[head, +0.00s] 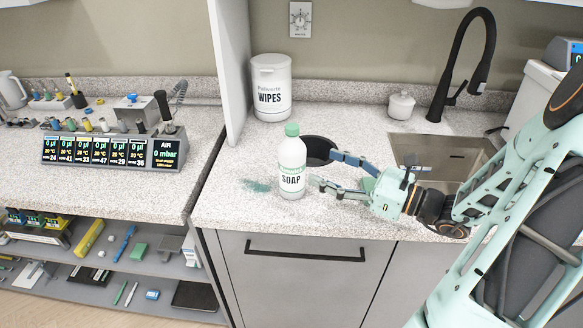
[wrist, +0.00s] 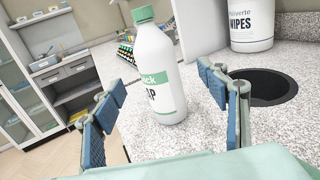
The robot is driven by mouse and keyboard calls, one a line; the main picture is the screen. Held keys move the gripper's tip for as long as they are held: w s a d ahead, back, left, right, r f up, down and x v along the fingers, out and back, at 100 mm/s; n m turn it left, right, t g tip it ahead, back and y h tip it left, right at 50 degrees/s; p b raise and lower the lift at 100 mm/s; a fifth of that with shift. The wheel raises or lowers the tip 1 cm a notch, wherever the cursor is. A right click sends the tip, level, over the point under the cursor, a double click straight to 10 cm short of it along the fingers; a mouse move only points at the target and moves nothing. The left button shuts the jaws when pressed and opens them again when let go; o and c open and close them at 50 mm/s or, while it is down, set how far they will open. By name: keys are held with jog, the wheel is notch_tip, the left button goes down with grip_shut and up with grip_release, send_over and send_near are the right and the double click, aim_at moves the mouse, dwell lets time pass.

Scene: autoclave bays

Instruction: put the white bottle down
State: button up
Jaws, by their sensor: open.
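The white bottle (head: 291,165) has a green cap and a label reading SOAP. In the head view it stands upright on the speckled counter (head: 330,218), near the front edge. My gripper (head: 322,171) is open just to the right of the bottle, with its fingers pointing left toward it. In the wrist view the bottle (wrist: 155,75) stands ahead of and between the two blue-padded fingers of my gripper (wrist: 160,115). Neither finger appears to touch the bottle there.
A black round opening (head: 318,150) is in the counter behind the bottle. A white wipes tub (head: 271,88) stands at the back. A sink (head: 440,155) with a black tap (head: 465,62) and a small white jar (head: 401,106) are to the right. A greenish smear (head: 257,186) lies left of the bottle.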

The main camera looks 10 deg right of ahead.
aim_at(305, 159)
jog(key=x, duration=0.9)
jog(key=shift+a, duration=0.4)
jog(key=shift+s, duration=0.1)
jog(key=c, duration=1.8)
jog(key=shift+r, duration=0.1)
grip_shut()
jog(key=shift+r, duration=0.1)
